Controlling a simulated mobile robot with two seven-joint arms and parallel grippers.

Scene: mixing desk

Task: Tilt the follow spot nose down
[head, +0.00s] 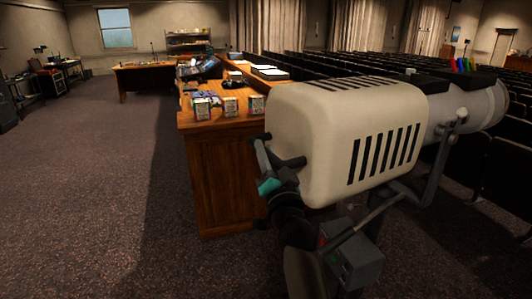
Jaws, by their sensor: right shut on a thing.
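The follow spot (345,140) fills the right of the head view. Its cream slotted housing is near me, and its grey barrel (470,108) points away to the right. A yoke arm (440,160) holds it from the side. A dark handle (262,153) sticks out of the rear of the housing on short stubs. My right gripper (268,187), with a teal part at its tip, is shut on the lower end of this handle. The fingertips are partly hidden. My left gripper is not in view.
A grey box with coloured buttons (353,262) sits below the housing, near my right arm. A wooden desk (218,180) with small boxes (230,106) stands just behind and left. Rows of dark seats (370,85) lie beyond. Carpet at left is clear.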

